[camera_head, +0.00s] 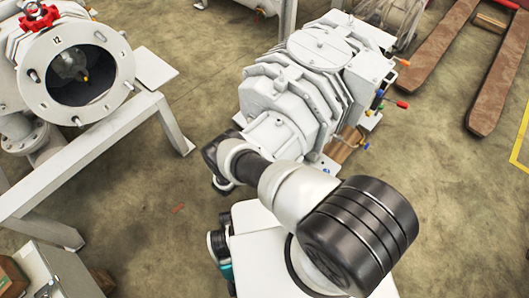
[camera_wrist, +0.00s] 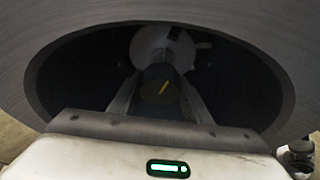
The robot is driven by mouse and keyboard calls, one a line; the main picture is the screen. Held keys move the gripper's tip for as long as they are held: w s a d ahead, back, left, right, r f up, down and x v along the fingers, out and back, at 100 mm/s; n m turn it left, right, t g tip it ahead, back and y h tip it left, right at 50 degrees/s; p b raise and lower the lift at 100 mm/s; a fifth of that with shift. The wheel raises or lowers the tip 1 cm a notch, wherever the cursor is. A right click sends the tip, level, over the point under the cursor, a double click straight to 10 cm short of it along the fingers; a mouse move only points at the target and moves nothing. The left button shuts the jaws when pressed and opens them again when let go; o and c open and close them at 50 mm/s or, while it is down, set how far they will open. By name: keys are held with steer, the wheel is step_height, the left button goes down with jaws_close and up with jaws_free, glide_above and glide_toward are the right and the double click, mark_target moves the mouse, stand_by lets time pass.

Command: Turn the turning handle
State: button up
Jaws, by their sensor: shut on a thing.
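The turning handle (camera_wrist: 157,92) looks like a dark round knob with a yellow mark, seen in the wrist view deep inside a wide, dark round opening. A pale round part (camera_wrist: 152,46) is behind it. My gripper (camera_wrist: 160,84) reaches into the opening, with one finger on each side of the knob, and is shut on it. In the head view my arm stretches to the near end of the grey ribbed machine (camera_head: 290,95). My fingers and this handle are hidden there.
The opening's thick metal rim (camera_wrist: 275,30) arches closely over my gripper. Another machine with a round flange (camera_head: 118,88) and a red handwheel (camera_head: 38,17) stands on a white frame (camera_head: 110,140) at left. Brown pallet forks (camera_head: 505,85) lie at upper right. Floor between the machines is mostly clear.

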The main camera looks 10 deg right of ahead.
stand_by(0.3)
steer(key=o, duration=1.1)
